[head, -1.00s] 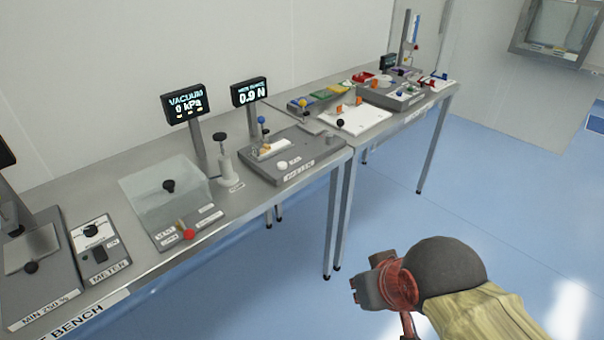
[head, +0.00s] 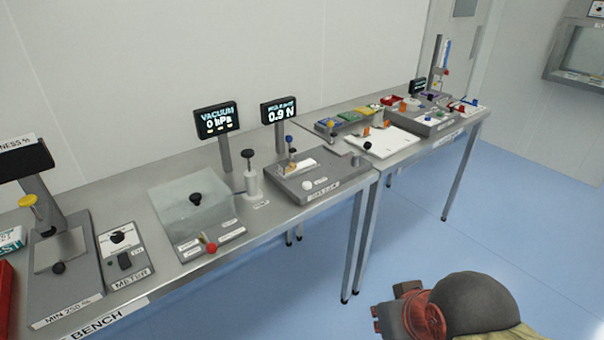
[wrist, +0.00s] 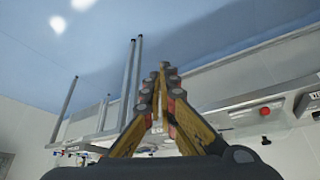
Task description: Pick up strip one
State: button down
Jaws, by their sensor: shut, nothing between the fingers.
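No thing labelled strip one can be made out, so I cannot tell which object it is. A small pale strip-like piece (head: 297,167) lies on the grey peel fixture (head: 322,178) on the bench, below the 0.9 N display; its details are too small to read. My gripper shows at the lower right of the head view (head: 388,318), in front of the bench and over the blue floor, well apart from it. In the wrist view its yellow fingers (wrist: 162,72) meet at the tips, shut and empty.
The metal bench (head: 150,305) carries a meter (head: 124,258), a clear vacuum box (head: 190,208) with a red knob, and a VACUUM display (head: 216,119). A second table holds a white board (head: 378,143) and coloured trays (head: 350,117). The floor at right is clear.

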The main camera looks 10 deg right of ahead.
aim_at(284, 172)
jog(key=i+l+u, duration=0.1)
jog(key=i+l, duration=0.2)
jog(key=i+l+u, duration=0.1)
jog(key=i+l, duration=0.15)
jog(key=l, duration=0.25)
jog(key=i+l+u, duration=0.1)
jog(key=i+l, duration=0.15)
jog(key=l, duration=0.15)
jog(key=u, duration=1.25)
